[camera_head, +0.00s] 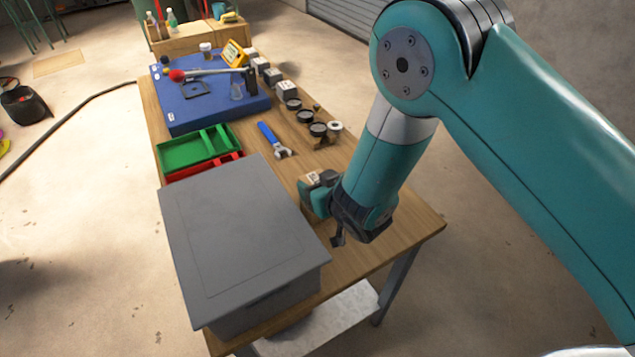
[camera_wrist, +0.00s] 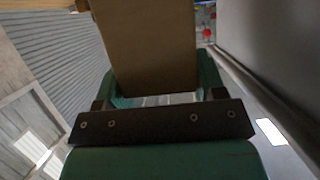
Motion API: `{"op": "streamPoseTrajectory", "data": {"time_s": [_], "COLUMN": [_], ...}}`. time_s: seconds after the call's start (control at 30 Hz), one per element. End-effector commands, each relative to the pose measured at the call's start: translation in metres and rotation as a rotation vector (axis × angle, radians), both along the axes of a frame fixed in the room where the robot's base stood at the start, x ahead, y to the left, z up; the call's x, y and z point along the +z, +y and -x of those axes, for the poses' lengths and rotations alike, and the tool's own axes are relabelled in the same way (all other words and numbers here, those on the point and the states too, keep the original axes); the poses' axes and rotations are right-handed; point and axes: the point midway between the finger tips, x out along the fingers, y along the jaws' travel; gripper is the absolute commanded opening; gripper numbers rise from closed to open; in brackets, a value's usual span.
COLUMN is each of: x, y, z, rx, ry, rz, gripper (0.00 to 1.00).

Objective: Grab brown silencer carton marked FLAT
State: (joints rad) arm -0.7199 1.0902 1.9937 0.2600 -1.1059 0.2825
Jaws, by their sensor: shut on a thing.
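A brown carton (camera_wrist: 146,42) fills the upper middle of the wrist view, between the two green fingers of my gripper (camera_wrist: 158,80). My gripper is shut on it, one finger on each side. No marking is readable on the carton face. In the head view my gripper (camera_head: 318,192) is at the right part of the wooden table, right of the grey box. Only a small part of the carton (camera_head: 310,179) shows there, the rest hidden by my gripper. I cannot tell whether it touches the table.
A large grey lidded box (camera_head: 240,235) stands close to the left of my gripper. Behind it are a green tray (camera_head: 198,150), a red tray (camera_head: 208,170) and a blue-handled wrench (camera_head: 272,138). Several small cartons and dark rings line the table's right side. A blue case (camera_head: 190,118) lies farther back.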

Motion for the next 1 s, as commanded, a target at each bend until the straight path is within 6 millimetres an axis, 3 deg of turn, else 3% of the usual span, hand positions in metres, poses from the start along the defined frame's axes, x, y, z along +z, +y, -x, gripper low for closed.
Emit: {"op": "streamPoseTrajectory", "data": {"time_s": [0.2,0.23,0.3,0.33,0.7,1.0], "x": [-0.005,-0.003,-0.003,-0.003,0.002,0.016], "y": [0.000,0.000,0.000,0.000,-0.001,-0.030], "z": [0.000,0.000,0.000,0.000,0.002,0.046], "rx": [0.000,0.000,0.000,0.000,0.000,0.004], "ry": [0.000,0.001,0.001,0.001,0.002,0.000], "rz": [0.000,0.001,0.001,0.001,0.001,0.002], "gripper": [0.22,0.70,0.86,0.89,0.89,0.89]}}
